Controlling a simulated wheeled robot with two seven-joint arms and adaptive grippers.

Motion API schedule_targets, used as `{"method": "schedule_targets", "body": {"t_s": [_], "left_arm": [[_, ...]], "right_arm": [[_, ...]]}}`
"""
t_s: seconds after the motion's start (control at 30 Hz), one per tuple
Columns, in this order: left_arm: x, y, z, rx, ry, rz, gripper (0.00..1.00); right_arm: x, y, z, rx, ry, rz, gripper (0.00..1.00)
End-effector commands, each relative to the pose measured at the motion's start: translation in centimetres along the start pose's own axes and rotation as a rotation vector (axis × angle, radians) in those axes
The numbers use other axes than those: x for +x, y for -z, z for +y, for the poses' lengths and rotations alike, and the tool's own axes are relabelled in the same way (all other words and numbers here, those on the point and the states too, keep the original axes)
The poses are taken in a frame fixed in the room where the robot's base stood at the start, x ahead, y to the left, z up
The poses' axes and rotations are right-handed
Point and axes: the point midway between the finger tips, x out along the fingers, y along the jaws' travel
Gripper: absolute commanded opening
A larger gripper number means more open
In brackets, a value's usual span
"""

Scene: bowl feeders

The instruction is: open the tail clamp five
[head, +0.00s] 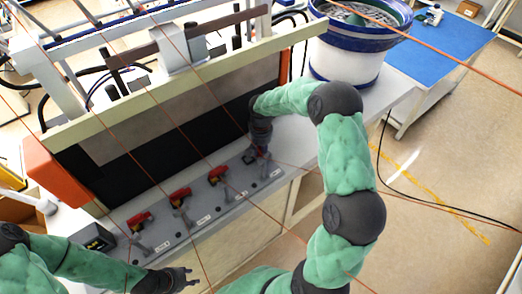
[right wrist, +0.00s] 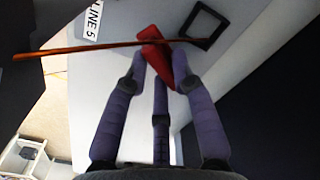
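A row of red-handled tail clamps runs along the grey bench strip in the head view. The nearest clamps stand at the left (head: 140,219), the middle (head: 181,197) and further right (head: 217,175). The clamp at the far right end is largely hidden by my right gripper (head: 260,148). In the right wrist view, a red clamp handle (right wrist: 154,50) lies between the fingers of my right gripper (right wrist: 161,68), beside a "LINE 5" label (right wrist: 92,19). The fingers bend inward and appear to touch it on both sides. My left gripper (head: 187,277) is open and empty at the bottom, apart from the clamps.
A dark square frame (right wrist: 204,24) sits close to the red handle. A long panel with a pale beam (head: 130,112) rises behind the clamps. A bowl feeder (head: 350,55) stands at the back right. Thin orange lines cross the view.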

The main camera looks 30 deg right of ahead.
Motion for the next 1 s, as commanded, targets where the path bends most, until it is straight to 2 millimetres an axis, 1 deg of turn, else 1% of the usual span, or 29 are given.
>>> {"method": "schedule_targets", "body": {"t_s": [0.33, 0.47, 0.57, 0.8, 1.0], "left_arm": [[0.0, 0.0, 0.0, 0.000, 0.000, 0.000, 0.40], [0.0, 0.0, 0.0, 0.000, 0.000, 0.000, 0.40], [0.0, 0.0, 0.0, 0.000, 0.000, 0.000, 0.40], [0.0, 0.0, 0.0, 0.000, 0.000, 0.000, 0.40], [0.0, 0.0, 0.0, 0.000, 0.000, 0.000, 0.40]], "right_arm": [[0.0, 0.0, 0.0, 0.001, 0.000, 0.000, 0.46], [-0.6, 0.1, 0.0, 0.001, 0.000, 0.002, 0.46], [-1.8, 0.1, 0.0, 0.002, 0.001, 0.003, 0.46], [-6.5, 0.1, 0.0, 0.001, 0.001, 0.005, 0.46], [-9.9, 0.1, 0.0, 0.000, 0.001, 0.004, 0.46]]}}
